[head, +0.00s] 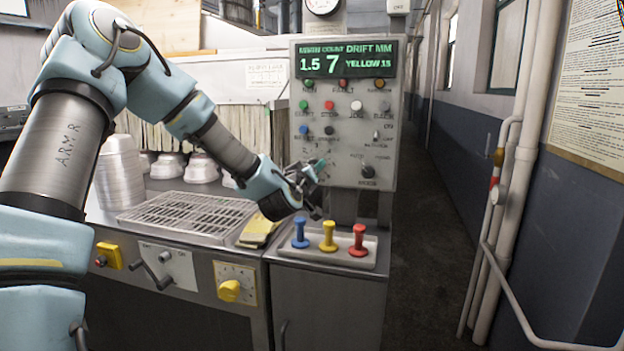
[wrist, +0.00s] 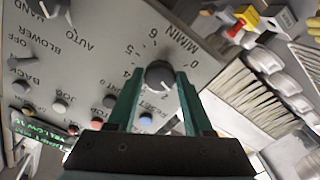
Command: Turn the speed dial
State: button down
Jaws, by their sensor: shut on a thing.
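The speed dial (wrist: 159,73) is a round black knob with a light pointer mark on the grey control panel (head: 349,118). Numbers and the lettering "M/MIN" ring it in the wrist view. My gripper (wrist: 162,80) has its two green fingers on either side of the knob and is shut on it. In the head view my gripper (head: 318,168) is at the lower left of the panel and hides the dial. The panel's display (head: 347,62) reads 1.5, 7 and YELLOW 15.
A second black knob (head: 368,171) sits to the right on the panel. Blue (head: 300,232), yellow (head: 328,237) and red (head: 358,240) handled stamps stand on a tray just below my gripper. A yellow knob (head: 229,291) is on the machine front. The aisle at right is clear.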

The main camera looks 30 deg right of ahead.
jog(key=shift+n+b, duration=0.85)
jog(key=shift+n, duration=0.45)
jog(key=shift+c, duration=1.5)
grip_release()
jog(key=b+v, duration=0.3)
jog(key=v, duration=0.7)
jog(key=shift+s+a, duration=0.3)
